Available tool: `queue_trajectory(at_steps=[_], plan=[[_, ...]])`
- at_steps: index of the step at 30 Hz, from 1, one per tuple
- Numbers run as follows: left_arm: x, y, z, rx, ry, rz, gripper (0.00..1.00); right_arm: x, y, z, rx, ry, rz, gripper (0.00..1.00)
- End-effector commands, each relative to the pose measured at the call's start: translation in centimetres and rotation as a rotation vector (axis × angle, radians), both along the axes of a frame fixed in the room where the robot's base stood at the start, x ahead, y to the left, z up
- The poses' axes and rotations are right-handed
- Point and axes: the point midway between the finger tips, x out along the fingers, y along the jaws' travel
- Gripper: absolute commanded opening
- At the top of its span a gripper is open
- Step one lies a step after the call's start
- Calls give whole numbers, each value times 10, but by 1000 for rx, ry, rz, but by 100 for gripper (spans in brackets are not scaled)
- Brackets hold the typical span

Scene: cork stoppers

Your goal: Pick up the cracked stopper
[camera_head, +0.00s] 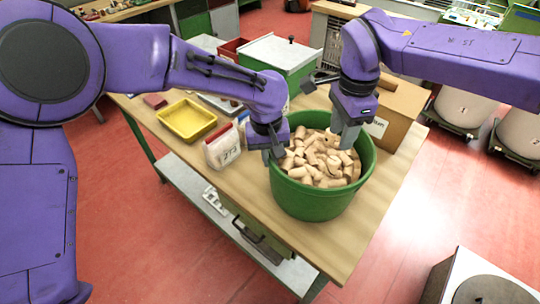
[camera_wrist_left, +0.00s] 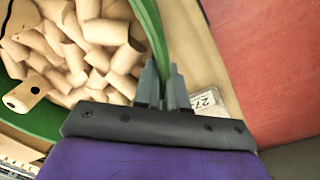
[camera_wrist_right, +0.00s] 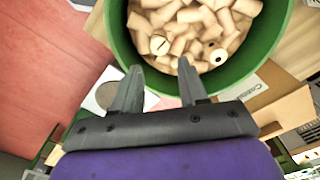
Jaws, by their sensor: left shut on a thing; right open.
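The green tub (camera_head: 312,203) stands on the wooden table and is filled with cork stoppers (camera_head: 318,158). In the right wrist view, one pale stopper end (camera_wrist_right: 158,44) carries a dark slit like a crack. A stopper with a round dark hole (camera_wrist_right: 218,56) lies to its right; a holed stopper (camera_wrist_left: 22,95) also shows in the left wrist view. My left gripper (camera_wrist_left: 162,85) is shut on the tub's green rim (camera_wrist_left: 150,30). My right gripper (camera_wrist_right: 160,78) is open and empty at the tub, its fingers pointing towards the slit stopper. In the head view, the right gripper (camera_head: 346,143) partly hides the stoppers.
A white numbered container (camera_head: 222,148) stands left of the tub, and a yellow tray (camera_head: 187,119) lies further left. A cardboard box (camera_head: 398,108) stands behind the tub to the right. The table's near end (camera_head: 335,255) is bare.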

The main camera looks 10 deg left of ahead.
Motion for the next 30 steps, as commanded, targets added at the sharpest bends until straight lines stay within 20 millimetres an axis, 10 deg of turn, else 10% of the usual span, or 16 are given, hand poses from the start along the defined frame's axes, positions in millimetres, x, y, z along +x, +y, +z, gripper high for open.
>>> queue_trajectory(at_steps=[14, 16, 21, 30], plan=[[0, -1, 1, -1, -1, -2, 0, 0, 0, 0, 0, 0, 0, 43], [0, -1, 1, -1, -1, -2, 0, -1, 0, 2, 1, -1, 20, 62], [0, 0, 1, -1, -1, -2, 0, -6, 0, 11, 1, 0, 166, 62], [0, -1, 1, -1, -1, -2, 0, -6, 0, -44, 0, 3, 171, 62]])
